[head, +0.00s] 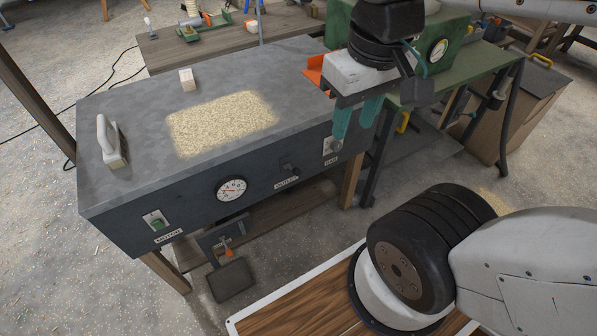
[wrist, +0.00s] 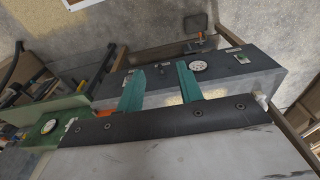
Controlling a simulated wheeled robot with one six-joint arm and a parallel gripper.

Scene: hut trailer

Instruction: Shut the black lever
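The black lever (head: 290,169) is a small dark handle on the front face of the grey bench box (head: 105,222), above a label, between the round dial and the right-hand switch plate. In the wrist view the lever (wrist: 161,68) shows small between my fingertips. Its exact angle is too small to tell. My gripper (head: 354,128) has two teal fingers, apart and empty, pointing down near the right end of the front face, right of the lever. In the wrist view the open gripper (wrist: 156,78) has nothing between its fingers. I cannot see any contact with the lever.
A round dial (head: 231,189) and a green motor switch (head: 157,223) lie left along the face. A switch plate (head: 332,147) is partly behind my finger. A sander-like block (head: 110,142) and sawdust (head: 222,121) lie on top. A green machine (head: 440,42) stands right.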

